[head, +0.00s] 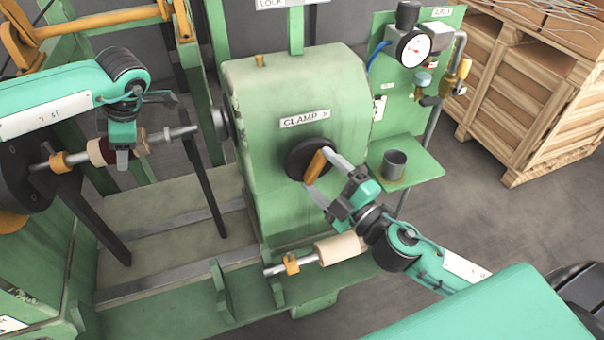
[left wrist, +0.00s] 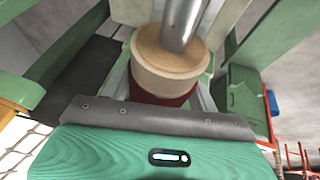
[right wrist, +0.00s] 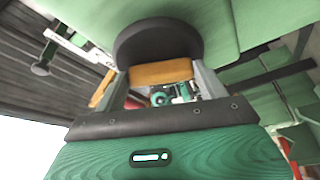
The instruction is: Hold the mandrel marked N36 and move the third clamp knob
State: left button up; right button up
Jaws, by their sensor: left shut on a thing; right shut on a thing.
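A mandrel (head: 102,152) with a dark red band and pale wooden ends sits on a steel shaft at the left of the green machine. My left gripper (head: 124,150) is shut on it from above. The mandrel also shows in the left wrist view (left wrist: 165,82), with the shaft coming out of its end. No N36 mark is readable. The clamp knob (head: 296,158) is a black disc with an orange bar, below the CLAMP label. My right gripper (head: 322,178) is shut on the orange bar (right wrist: 162,72), one finger on each side.
Another pale mandrel (head: 340,248) lies on a shaft along the machine's front. A gauge panel (head: 422,75) and a small shelf with a grey cup (head: 394,164) stand right of the headstock. Wooden crates (head: 535,95) are at the back right, with open floor before them.

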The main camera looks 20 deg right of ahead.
jog(key=n+g, duration=0.1)
jog(key=n, duration=0.3)
jog(key=shift+r+n+g, duration=0.15)
jog(key=shift+n+g, duration=0.25)
dwell(0.4)
jog(key=o, duration=1)
